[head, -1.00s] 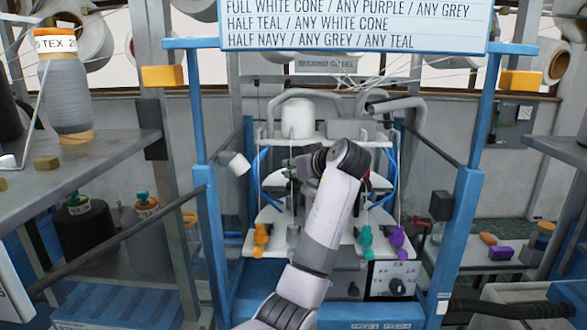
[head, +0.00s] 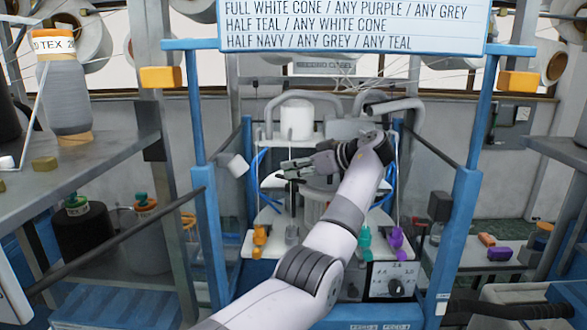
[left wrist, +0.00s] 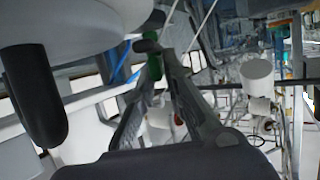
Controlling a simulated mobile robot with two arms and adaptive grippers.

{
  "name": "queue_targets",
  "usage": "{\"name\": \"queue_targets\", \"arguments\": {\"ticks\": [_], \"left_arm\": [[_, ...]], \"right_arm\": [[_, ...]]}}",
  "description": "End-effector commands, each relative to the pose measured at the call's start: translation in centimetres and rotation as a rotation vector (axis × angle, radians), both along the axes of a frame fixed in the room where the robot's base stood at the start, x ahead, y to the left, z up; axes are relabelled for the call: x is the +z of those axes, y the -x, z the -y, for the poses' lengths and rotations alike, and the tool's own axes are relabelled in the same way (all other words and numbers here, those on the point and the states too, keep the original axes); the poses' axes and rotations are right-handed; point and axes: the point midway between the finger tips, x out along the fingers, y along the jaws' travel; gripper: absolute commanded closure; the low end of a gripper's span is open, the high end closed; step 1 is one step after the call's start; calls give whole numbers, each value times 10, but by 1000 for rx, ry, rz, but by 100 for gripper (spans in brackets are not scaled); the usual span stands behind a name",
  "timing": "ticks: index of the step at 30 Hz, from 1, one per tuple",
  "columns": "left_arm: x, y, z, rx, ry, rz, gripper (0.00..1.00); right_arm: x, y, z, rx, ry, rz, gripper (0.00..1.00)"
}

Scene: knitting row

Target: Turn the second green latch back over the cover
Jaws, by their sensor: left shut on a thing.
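My left gripper (head: 283,170) reaches into the knitting machine from the front, with its fingers pointing left above the pale round plate (head: 268,216). In the left wrist view its fingers (left wrist: 157,48) come together at the tips. A green piece (left wrist: 153,68), which looks like a green latch, shows at the fingertips, and the gripper is shut on it. How far the latch is turned is hard to tell. In the head view the latch is hidden or too small to make out, and I cannot clearly pick out the cover. My right gripper is not in view.
Blue posts (head: 466,215) frame the machine on both sides. Orange (head: 258,240), teal (head: 364,242) and purple (head: 396,238) pieces hang at its front. A control box with a dial (head: 394,280) sits lower right. A shelf with yarn cones (head: 68,100) stands at left.

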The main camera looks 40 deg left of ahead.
Motion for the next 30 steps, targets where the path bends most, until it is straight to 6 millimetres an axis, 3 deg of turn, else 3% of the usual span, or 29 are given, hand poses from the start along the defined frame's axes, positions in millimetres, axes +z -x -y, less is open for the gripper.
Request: {"name": "queue_targets", "arguments": {"ticks": [17, 18, 26, 30], "left_arm": [[3, -1, 0, 23, -5, 7, 100], [3, -1, 0, 23, -5, 7, 88], [2, -1, 0, 24, -3, 4, 71], [1, -1, 0, 25, -1, 2, 71]], "right_arm": [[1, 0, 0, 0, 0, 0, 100], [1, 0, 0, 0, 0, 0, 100], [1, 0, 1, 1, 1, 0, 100], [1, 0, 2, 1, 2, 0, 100]]}}
